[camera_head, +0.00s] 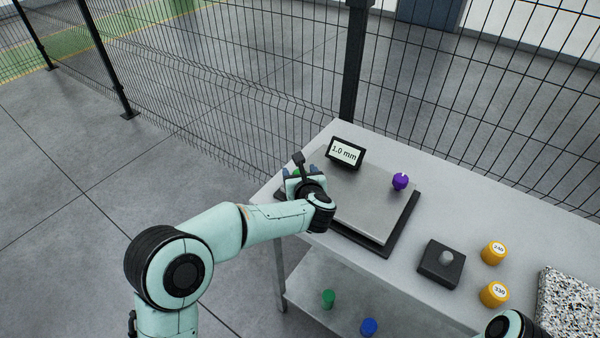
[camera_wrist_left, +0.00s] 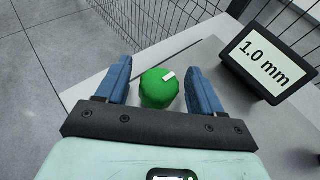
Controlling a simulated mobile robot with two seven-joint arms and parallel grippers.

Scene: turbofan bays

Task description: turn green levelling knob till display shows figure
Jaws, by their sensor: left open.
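The green levelling knob (camera_wrist_left: 159,90) has a white mark on its top and shows between the two blue fingers of my left gripper (camera_wrist_left: 158,82) in the left wrist view. The fingers are open, with a gap visible on each side of the knob. In the head view my left gripper (camera_head: 298,172) is over the left corner of the grey plate (camera_head: 365,207) and hides most of the knob. The display (camera_head: 345,152) stands at the plate's back edge and reads 1.0 mm; it also shows in the left wrist view (camera_wrist_left: 268,62). My right gripper is not in view.
A purple knob (camera_head: 400,181) is at the plate's back right. A black block with a grey knob (camera_head: 441,263), two yellow cylinders (camera_head: 493,253) marked 250 and 330, and a speckled slab (camera_head: 570,305) are to the right. Mesh fence behind.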

